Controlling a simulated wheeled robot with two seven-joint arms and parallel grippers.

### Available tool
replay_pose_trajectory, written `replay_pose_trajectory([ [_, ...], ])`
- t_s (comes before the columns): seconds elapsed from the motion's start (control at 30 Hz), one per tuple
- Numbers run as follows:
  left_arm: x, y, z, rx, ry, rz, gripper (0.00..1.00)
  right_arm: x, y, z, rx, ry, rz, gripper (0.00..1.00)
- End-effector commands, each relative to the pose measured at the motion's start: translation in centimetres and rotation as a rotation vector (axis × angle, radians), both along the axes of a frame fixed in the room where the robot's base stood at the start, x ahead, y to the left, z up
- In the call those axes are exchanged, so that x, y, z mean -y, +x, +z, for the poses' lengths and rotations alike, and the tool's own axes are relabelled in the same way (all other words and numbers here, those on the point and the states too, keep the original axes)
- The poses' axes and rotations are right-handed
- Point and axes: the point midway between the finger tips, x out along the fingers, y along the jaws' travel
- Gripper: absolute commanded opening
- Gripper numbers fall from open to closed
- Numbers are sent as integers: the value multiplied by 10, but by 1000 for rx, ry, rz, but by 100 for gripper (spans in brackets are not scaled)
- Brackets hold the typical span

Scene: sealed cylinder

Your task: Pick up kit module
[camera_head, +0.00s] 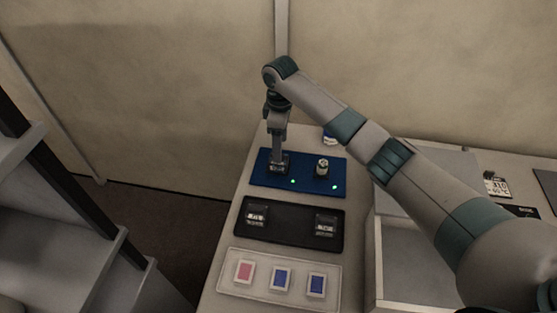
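My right arm comes in from the right and reaches over the counter. Its gripper (279,164) points down at the left place of a blue panel (308,184). A small dark and silvery piece shows at its fingertips, but I cannot tell whether it is gripped. A small silvery upright module (322,167) stands at the right of the blue panel. Two small dark and clear modules sit in a black tray (291,228), one at the left (257,215) and one at the right (324,224). Which one is the kit module is not clear. My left gripper is not in view.
A pale tray (262,287) in front holds one red card (243,271) and two blue cards. The blue panel has two lit green lights. A label showing 310 (495,185) is at the right. A wall rises behind the counter.

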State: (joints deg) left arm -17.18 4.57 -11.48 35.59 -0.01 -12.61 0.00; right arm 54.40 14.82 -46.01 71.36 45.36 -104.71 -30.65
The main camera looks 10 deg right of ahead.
Motion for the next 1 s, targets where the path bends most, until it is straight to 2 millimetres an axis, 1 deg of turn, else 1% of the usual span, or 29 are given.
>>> replay_pose_trajectory([
  [0.1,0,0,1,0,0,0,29,0,0,-5,1,0,0,61],
  [0.4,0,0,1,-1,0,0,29,0,0,-5,0,1,0,61],
  [0.53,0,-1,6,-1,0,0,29,-1,0,-10,-2,0,0,61],
  [0.67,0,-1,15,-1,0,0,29,-3,0,-22,-4,0,-1,61],
  [0.77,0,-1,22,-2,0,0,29,-5,0,-34,-3,0,0,61],
  [0.8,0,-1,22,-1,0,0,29,-5,0,-41,-4,-1,0,61],
  [0.9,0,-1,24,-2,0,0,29,-4,0,-51,-2,0,0,61],
  [1.0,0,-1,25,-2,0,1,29,-4,1,-56,0,0,-1,61],
])
